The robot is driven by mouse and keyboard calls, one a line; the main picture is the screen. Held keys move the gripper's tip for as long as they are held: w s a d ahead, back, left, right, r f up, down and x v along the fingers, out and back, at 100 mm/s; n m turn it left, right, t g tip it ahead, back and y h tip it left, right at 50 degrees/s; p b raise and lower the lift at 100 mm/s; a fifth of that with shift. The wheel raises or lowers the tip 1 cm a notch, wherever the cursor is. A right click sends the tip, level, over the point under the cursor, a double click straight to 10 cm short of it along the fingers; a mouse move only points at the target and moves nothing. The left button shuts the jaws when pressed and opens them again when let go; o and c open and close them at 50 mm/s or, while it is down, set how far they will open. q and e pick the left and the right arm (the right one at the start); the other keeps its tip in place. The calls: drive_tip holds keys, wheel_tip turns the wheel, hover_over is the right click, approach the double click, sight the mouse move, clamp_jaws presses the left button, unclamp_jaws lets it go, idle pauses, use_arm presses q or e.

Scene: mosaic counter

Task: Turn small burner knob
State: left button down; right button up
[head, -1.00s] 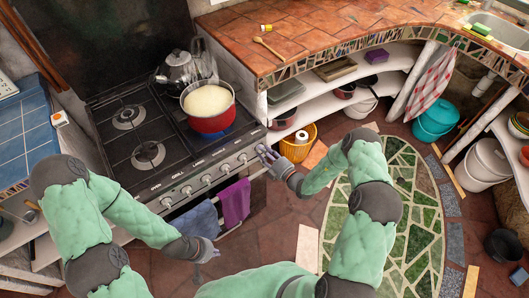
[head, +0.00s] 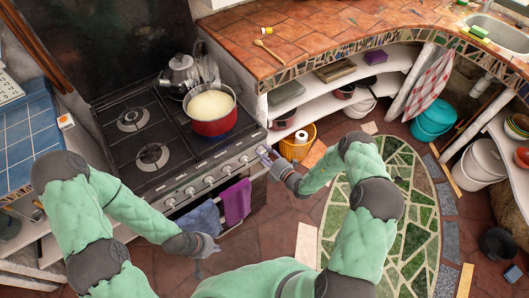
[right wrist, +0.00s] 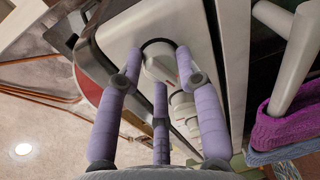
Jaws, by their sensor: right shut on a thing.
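The stove's front panel (head: 215,180) carries a row of pale knobs (head: 209,181). My right gripper (head: 265,155) is at the right end of this row in the head view. In the right wrist view its purple fingers (right wrist: 160,66) close around a pale round knob (right wrist: 158,70), which they partly hide. I cannot tell which burner this knob serves. My left gripper (head: 211,245) hangs low in front of the stove, apart from the knobs; its finger opening is too small to judge.
A red pot (head: 211,113) with pale contents stands on the stove, with a kettle (head: 180,74) behind it. A purple towel (head: 236,202) and a blue towel (head: 201,220) hang below the panel.

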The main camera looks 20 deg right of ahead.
drive_tip(key=n, duration=0.2)
drive_tip(key=n+h+p, duration=0.1)
drive_tip(key=n, duration=0.1)
drive_tip(key=shift+d+r+n, duration=0.1)
drive_tip(key=shift+d+n, duration=0.1)
drive_tip(key=shift+n, duration=0.2)
drive_tip(key=shift+w+n+p, duration=0.1)
drive_tip(key=shift+n+p, duration=0.2)
drive_tip(key=shift+n, duration=0.1)
drive_tip(key=shift+r, duration=0.1)
drive_tip(key=o, duration=1.1)
drive_tip(key=shift+d, duration=0.1)
drive_tip(key=shift+o, duration=0.2)
